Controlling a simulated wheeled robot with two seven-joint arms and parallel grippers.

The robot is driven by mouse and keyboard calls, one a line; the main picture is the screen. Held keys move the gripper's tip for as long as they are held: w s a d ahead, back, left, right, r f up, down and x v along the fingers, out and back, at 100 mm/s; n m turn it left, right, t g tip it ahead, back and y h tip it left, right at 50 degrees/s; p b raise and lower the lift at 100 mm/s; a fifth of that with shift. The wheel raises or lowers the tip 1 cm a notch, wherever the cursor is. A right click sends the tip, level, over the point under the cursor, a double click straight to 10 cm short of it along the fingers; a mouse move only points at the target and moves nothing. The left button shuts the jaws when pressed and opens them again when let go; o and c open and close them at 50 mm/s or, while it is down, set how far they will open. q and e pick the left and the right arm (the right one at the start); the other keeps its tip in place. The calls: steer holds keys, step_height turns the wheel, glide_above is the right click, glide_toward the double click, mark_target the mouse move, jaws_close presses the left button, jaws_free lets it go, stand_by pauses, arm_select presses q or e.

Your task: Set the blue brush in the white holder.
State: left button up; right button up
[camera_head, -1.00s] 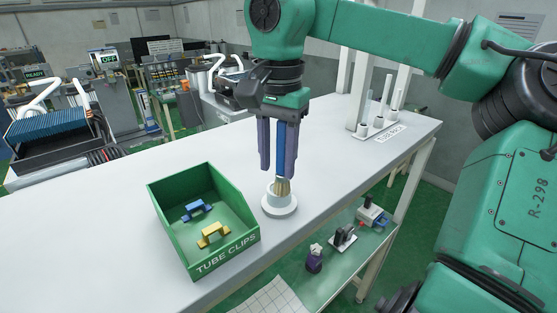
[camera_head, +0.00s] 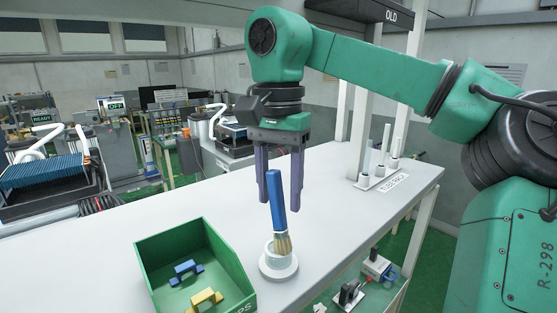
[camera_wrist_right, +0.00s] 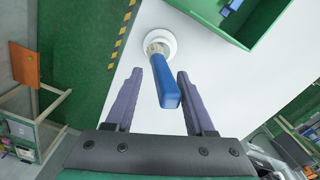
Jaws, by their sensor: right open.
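The blue brush (camera_head: 277,205) stands bristles down in the white holder (camera_head: 279,265) on the white table, leaning slightly. Its pale bristles sit at the holder's opening, and their lower ends are hidden inside the cup. In the right wrist view the blue handle (camera_wrist_right: 167,88) points toward the camera, with the holder (camera_wrist_right: 160,38) beyond it. My right gripper (camera_head: 283,205) is open, its purple fingers apart around and above the upper handle without visibly gripping it. In the right wrist view the fingers (camera_wrist_right: 158,78) stand on either side of the handle. My left gripper is not in view.
A green bin (camera_head: 155,262) with a blue clip (camera_head: 184,270) and a yellow clip (camera_head: 205,299) stands left of the holder. A rack with white tubes (camera_head: 378,180) is at the table's far right. The left part of the tabletop is clear.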

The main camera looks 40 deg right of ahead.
steer(key=r, duration=0.4)
steer(key=a+r+p, duration=0.1)
steer(key=r, duration=0.2)
steer(key=shift+s, duration=0.3)
steer(key=shift+w+d+r, duration=0.1)
steer(key=shift+r, duration=0.15)
steer(key=shift+d, duration=0.2)
steer(key=shift+a, duration=0.15)
steer(key=shift+f, duration=0.1)
